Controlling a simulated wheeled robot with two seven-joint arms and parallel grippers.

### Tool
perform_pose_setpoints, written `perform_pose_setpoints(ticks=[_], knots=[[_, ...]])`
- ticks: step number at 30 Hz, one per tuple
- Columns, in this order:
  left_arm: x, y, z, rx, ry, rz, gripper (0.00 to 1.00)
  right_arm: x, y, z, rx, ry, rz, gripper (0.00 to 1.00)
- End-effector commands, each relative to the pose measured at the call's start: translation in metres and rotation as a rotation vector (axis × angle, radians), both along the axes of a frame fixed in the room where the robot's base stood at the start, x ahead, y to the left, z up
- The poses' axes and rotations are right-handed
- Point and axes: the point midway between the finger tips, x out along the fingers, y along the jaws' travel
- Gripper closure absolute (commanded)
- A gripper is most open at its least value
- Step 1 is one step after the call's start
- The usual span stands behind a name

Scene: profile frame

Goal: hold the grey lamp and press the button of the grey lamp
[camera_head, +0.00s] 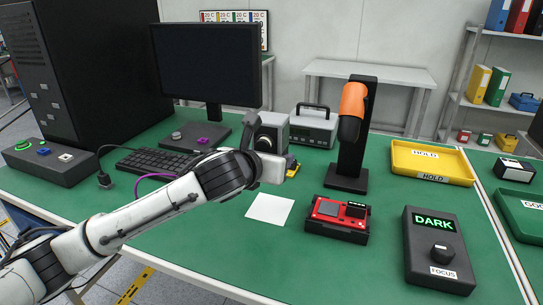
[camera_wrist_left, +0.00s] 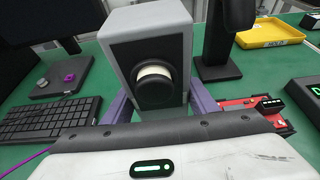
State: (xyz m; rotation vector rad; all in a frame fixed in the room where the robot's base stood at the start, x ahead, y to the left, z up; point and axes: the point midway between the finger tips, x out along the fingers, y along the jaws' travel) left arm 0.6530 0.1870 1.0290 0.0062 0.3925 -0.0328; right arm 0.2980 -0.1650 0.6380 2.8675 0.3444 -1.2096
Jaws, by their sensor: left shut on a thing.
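The grey lamp (camera_head: 273,119) is a grey box with a black front and a round lens, standing upright behind my left wrist in the head view. In the left wrist view the lamp (camera_wrist_left: 153,72) fills the middle, its lens facing the camera. My left gripper (camera_wrist_left: 160,108) has its purple fingers on either side of the lamp's lower part and is shut on it. The lower edge of the lamp is hidden by the gripper body, so I cannot tell whether it touches the table. I cannot make out its button. My right gripper is not in view.
The keyboard (camera_head: 155,162) and monitor (camera_head: 207,62) are left of the lamp. A black stand with an orange head (camera_head: 353,103), a red device (camera_head: 337,214), a DARK/FOCUS box (camera_head: 437,250) and a yellow tray (camera_head: 432,156) are to the right. A white sheet (camera_head: 270,208) lies in front.

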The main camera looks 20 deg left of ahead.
Motion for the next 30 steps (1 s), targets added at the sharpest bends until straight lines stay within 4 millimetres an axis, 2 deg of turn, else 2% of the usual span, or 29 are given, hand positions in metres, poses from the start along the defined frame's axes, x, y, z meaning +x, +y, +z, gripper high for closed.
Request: perform_pose_setpoints(ticks=[30], knots=[[0.000,0.000,-0.030,0.000,-0.002,0.001,0.83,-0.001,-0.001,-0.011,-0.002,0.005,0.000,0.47]])
